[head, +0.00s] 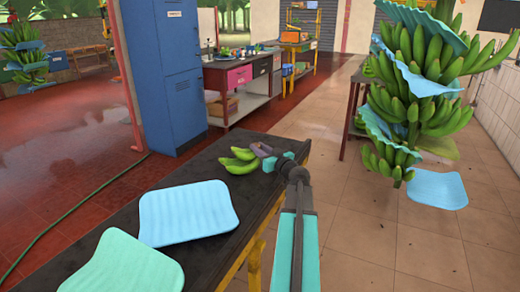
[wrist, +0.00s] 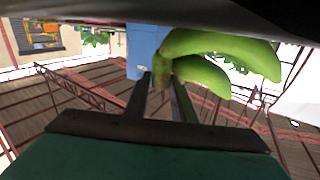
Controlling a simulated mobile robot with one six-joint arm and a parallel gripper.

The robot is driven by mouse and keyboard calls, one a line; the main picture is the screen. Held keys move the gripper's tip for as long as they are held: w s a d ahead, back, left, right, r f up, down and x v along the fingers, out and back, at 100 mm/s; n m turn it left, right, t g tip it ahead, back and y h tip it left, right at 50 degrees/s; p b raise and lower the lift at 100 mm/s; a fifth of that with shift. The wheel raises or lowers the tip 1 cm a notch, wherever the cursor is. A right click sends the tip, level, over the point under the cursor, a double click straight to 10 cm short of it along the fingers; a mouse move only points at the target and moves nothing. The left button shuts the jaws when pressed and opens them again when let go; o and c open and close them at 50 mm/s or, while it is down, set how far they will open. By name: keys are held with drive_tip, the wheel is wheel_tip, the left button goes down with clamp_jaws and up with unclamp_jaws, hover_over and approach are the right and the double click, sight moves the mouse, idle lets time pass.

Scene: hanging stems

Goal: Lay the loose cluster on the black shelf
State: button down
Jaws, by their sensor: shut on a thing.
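The loose cluster (head: 240,162) is a small hand of green bananas over the far end of the black shelf (head: 222,188). My gripper (head: 262,152) is at its right end, shut on the cluster's stem end. In the wrist view, my gripper's fingers (wrist: 160,98) close on the stem end, and the cluster (wrist: 215,62) reaches out to the right. A dark surface lies close along that view's top edge. Whether the cluster touches the shelf top, I cannot tell.
A light blue pad (head: 187,212) and a mint pad (head: 122,264) lie on the shelf's nearer part. A banana stem with blue sheets (head: 415,95) hangs at the right. A blue pad (head: 437,188) is below it. A blue locker (head: 168,75) stands behind.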

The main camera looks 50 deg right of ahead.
drive_tip(key=shift+f+b, duration=0.3)
drive_tip(key=shift+b, duration=0.2)
idle(0.4)
drive_tip(key=c, duration=1.4)
unclamp_jaws()
drive_tip(key=shift+c, duration=0.2)
drive_tip(key=shift+f, duration=0.1)
drive_tip(key=shift+s, duration=0.1)
drive_tip(key=b+v, duration=0.1)
drive_tip(key=v, duration=1.2)
drive_tip(key=shift+s+a, duration=0.15)
drive_tip(key=shift+s, duration=0.15)
drive_tip(key=shift+s, duration=0.1)
